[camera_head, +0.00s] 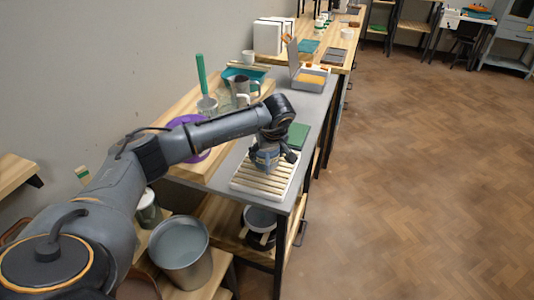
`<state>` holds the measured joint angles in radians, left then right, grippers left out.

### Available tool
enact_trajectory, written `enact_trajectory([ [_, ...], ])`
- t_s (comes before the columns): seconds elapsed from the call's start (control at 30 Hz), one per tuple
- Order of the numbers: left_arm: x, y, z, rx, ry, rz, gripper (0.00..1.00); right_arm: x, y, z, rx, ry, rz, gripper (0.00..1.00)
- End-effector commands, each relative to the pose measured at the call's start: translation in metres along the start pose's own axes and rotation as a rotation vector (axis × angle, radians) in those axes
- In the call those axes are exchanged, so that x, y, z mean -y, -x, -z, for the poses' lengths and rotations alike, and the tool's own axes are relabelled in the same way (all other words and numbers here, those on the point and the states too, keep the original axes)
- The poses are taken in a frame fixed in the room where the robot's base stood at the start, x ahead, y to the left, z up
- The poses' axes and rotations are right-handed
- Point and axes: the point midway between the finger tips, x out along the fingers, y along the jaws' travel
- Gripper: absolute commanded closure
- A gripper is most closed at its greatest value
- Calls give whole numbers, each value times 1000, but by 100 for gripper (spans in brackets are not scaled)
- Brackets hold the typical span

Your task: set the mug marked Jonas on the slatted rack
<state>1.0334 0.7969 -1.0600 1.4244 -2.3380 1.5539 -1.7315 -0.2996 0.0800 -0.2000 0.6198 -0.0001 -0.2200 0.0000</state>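The slatted rack (250,186), pale with raised slats, lies on the grey worktop near its front end. A small blue-grey mug (266,160) is at the rack's far part, under my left gripper (271,157). It looks upright and low over the slats or on them; I cannot tell whether it touches. No name can be read on it. My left gripper points down with its fingers around the mug; whether they press on it cannot be made out. My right gripper is not in view.
A green pad (297,136) lies just behind the rack. A purple round dish (190,122) is partly behind my arm. A pitcher (240,88) and a glass vessel (226,105) stand further back. A metal bucket (181,250) stands below. The floor to the right is clear.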

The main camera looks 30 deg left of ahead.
Motion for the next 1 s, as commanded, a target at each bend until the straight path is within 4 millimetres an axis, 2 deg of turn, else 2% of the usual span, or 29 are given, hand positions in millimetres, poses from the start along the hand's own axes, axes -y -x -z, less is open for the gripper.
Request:
enact_trajectory([
  [0.1, 0, -3, -1, -1, 1, -1, 91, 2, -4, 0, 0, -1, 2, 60],
  [0.13, 0, -3, -1, 0, 1, -1, 25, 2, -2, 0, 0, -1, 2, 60],
  [0.2, 0, -2, -1, 0, 0, 0, 10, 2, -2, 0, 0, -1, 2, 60],
  [0.23, 0, -2, -1, 0, 0, 0, 8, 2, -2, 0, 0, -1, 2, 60],
  [0.53, 0, -2, -1, 0, 0, 0, 8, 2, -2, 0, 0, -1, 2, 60],
  [0.67, 0, 4, 1, -1, 0, -1, 8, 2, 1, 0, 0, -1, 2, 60],
  [0.77, -1, 17, 1, -3, 1, -4, 8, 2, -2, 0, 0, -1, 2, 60],
  [1.0, -1, 69, 1, -4, -1, -5, 8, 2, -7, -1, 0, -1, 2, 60],
])
